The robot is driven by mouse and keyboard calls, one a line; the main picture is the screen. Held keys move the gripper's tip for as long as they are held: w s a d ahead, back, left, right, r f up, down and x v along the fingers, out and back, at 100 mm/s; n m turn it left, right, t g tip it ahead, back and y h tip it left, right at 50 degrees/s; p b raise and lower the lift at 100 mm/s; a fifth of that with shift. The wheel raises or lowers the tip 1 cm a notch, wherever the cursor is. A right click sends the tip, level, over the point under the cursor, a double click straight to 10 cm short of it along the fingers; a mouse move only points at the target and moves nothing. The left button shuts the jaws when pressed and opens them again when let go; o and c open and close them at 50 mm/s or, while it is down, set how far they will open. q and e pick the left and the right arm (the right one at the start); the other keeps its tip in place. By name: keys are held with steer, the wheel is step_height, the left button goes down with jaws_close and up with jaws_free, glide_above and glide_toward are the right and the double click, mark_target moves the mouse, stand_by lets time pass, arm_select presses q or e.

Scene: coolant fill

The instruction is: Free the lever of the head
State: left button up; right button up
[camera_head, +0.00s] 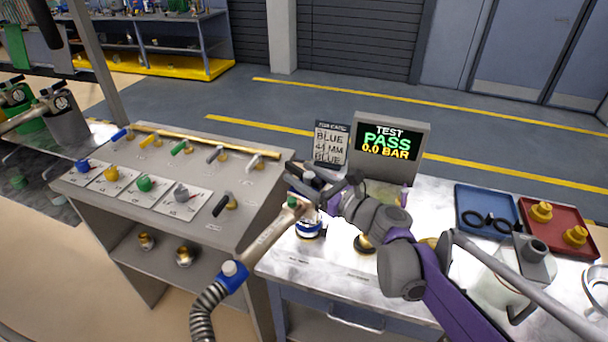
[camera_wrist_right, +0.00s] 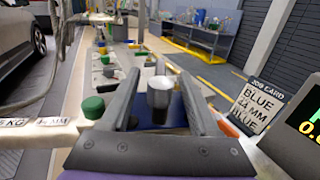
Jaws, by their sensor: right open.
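The head (camera_head: 268,236) is a beige bar-shaped body with a green cap and a blue collar with a white knob. A ribbed hose runs from its lower end. Its upper end is beside a blue-and-white fitting (camera_head: 309,230) on the bench. My right gripper (camera_head: 318,180) is above that end, fingers apart. The beige bar with a green cap (camera_wrist_right: 93,107) passes at left. My left gripper is out of view.
A grey panel (camera_head: 190,210) with coloured valve handles stands left. A test display (camera_head: 390,150) reads PASS 0.0 BAR, beside a job card (camera_head: 331,145). Blue (camera_head: 475,203) and red (camera_head: 568,244) trays and a jug (camera_head: 500,280) occupy the bench's right side.

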jaws_close()
stand_by(0.3)
stand_by(1.2)
